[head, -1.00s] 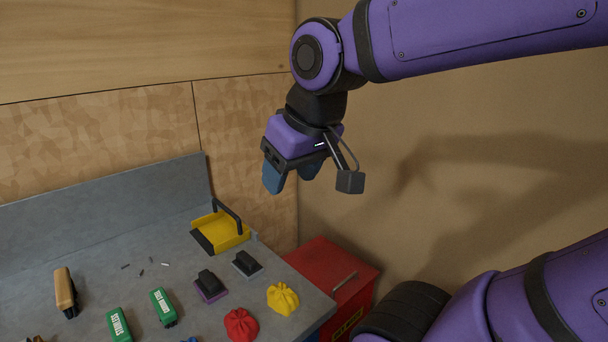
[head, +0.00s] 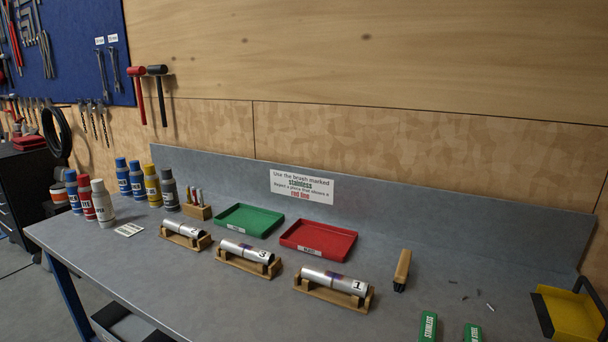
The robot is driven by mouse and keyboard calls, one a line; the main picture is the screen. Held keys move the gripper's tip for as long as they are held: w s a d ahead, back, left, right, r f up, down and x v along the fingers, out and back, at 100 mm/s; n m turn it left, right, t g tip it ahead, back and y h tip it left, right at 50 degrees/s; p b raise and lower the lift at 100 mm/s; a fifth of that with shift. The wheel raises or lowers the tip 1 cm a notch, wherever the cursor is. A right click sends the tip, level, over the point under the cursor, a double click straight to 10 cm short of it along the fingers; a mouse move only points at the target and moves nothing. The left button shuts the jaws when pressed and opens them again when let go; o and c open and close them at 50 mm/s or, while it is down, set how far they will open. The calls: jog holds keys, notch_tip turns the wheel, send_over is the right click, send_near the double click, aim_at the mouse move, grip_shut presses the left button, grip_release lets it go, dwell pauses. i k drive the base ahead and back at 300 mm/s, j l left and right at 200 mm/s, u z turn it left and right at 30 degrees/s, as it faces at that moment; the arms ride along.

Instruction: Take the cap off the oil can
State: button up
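No thing in the head view can be made out for certain as the oil can. Several capped bottles stand upright at the left end of the bench: a grey-white one (head: 102,204) in front, a red one (head: 86,201), blue ones (head: 137,180), a yellow one (head: 152,186) and a dark grey one (head: 169,190). Their labels are too small to read. My gripper and arm are outside this view.
Metal tubes on wooden cradles (head: 333,286) line the front of the grey bench (head: 230,300). Behind them lie a green tray (head: 248,221) and a red tray (head: 319,240). A brush (head: 402,270) and a yellow dustpan (head: 570,313) are at right. A sign (head: 302,187) mentions a stainless brush.

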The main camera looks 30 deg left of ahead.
aim_at(149, 169)
jog(key=u, duration=1.9)
jog(key=i+j+u, duration=0.3)
jog(key=i+j, duration=0.15)
jog(key=i+j+u, duration=0.35)
jog(key=i+j, duration=0.15)
jog(key=i+j+u, duration=0.3)
jog(key=i, duration=0.2)
jog(key=i+j+u, duration=0.1)
jog(key=i, duration=1.65)
jog(key=i+z, duration=0.45)
jog(key=i+j+z, duration=0.1)
jog(key=i+z, duration=0.45)
jog(key=z, duration=0.25)
jog(key=i+z, duration=0.2)
jog(key=z, duration=0.25)
jog(key=i+z, duration=0.15)
jog(key=z, duration=0.25)
jog(key=i+z, duration=0.15)
jog(key=z, duration=0.3)
jog(key=i+j+z, duration=0.15)
jog(key=z, duration=0.25)
